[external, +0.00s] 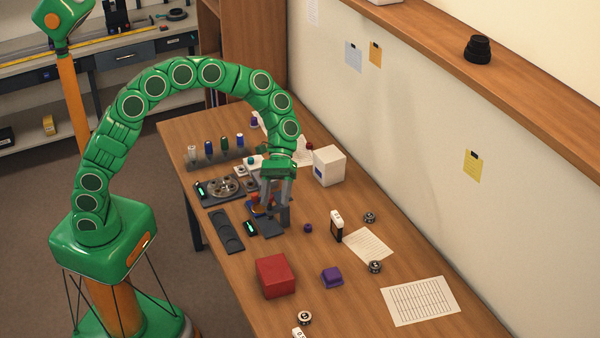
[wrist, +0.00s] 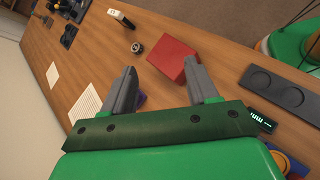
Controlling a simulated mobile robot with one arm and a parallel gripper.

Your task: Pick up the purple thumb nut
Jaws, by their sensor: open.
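The purple thumb nut (external: 308,228) appears in the external view as a small dark purple piece on the wooden table. It sits just right of my gripper (external: 276,215), with a gap between them. My gripper's fingers point down, above dark pads on the table. In the wrist view my gripper (wrist: 167,84) has its two grey fingers spread apart with nothing held between them. A bit of purple (wrist: 141,101) shows beside the left finger there, mostly hidden; I cannot tell whether it is the nut or the purple block (external: 332,277).
A red box (external: 275,276) and the purple block stand nearer the camera. A black-and-white bottle-like item (external: 336,226), a paper (external: 367,245) and small metal rings (external: 375,267) lie right of the nut. A white box (external: 328,165) stands behind. A long dark tray (external: 227,231) lies left.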

